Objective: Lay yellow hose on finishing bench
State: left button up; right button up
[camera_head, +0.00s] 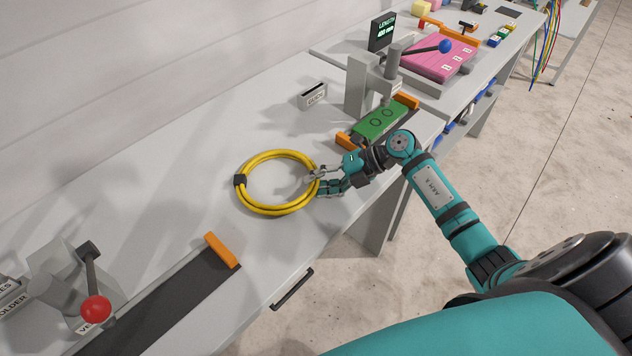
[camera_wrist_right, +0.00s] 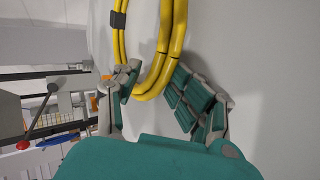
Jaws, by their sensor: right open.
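The yellow hose (camera_head: 262,207) is a coiled ring with a dark band, lying flat on the light grey bench (camera_head: 180,165). My right gripper (camera_head: 322,183) is at the right side of the coil, with its fingers around that part of the ring. In the right wrist view the hose (camera_wrist_right: 172,50) passes between the spread fingers of the right gripper (camera_wrist_right: 155,95). The fingers are open and do not close on it. I cannot tell whether they touch it. My left gripper is not in view.
A green block (camera_head: 380,122) between orange stops sits under a grey press beyond the coil. A red-knobbed lever (camera_head: 96,308) and a dark strip with an orange end (camera_head: 222,250) are at front left. A small labelled box (camera_head: 312,95) stands behind. Bare bench lies left of the coil.

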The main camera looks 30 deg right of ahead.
jog(key=v, duration=1.1)
jog(key=shift+w+d+r, duration=0.1)
jog(key=shift+d+r, duration=0.05)
jog(key=shift+r, duration=0.05)
